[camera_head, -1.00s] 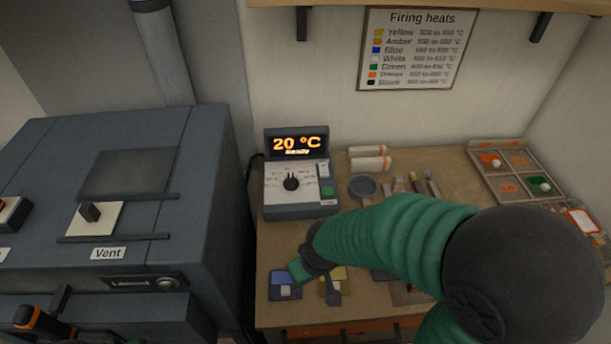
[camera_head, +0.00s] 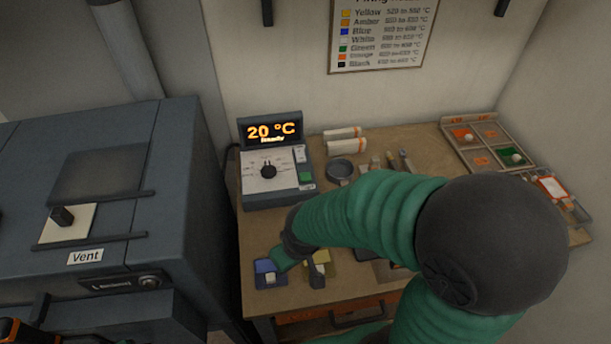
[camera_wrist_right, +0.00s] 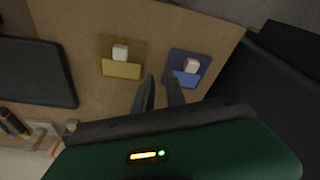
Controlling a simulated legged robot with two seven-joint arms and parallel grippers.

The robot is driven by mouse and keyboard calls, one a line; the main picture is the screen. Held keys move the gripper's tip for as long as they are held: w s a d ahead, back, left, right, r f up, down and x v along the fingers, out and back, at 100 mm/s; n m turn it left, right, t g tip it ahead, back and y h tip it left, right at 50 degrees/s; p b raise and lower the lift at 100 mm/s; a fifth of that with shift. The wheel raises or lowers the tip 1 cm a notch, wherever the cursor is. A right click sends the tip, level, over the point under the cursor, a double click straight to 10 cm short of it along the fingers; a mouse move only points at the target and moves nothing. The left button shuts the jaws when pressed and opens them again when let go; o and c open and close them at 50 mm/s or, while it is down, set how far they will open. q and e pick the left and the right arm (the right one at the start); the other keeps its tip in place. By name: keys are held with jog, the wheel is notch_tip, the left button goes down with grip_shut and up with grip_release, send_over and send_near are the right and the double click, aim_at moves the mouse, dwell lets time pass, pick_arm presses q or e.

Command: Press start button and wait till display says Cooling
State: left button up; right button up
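The controller (camera_head: 277,183) stands at the back left of the bench in the head view. It has a dark dial (camera_head: 268,171) and a green button (camera_head: 306,177). Its display (camera_head: 271,131) reads 20 °C in orange, with a small blurred word below that looks like "Ready". My right gripper (camera_wrist_right: 160,84) is open and empty, its two fingers a small gap apart in the wrist view. It hangs over the front left of the bench, in front of the controller and apart from the button. My left gripper is not identifiable.
A blue tray (camera_wrist_right: 186,76) and a yellow tray (camera_wrist_right: 121,70) with small pale blocks lie near my right fingers. The kiln (camera_head: 172,190) stands left of the bench.

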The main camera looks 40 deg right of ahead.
grip_shut()
dwell(1.4)
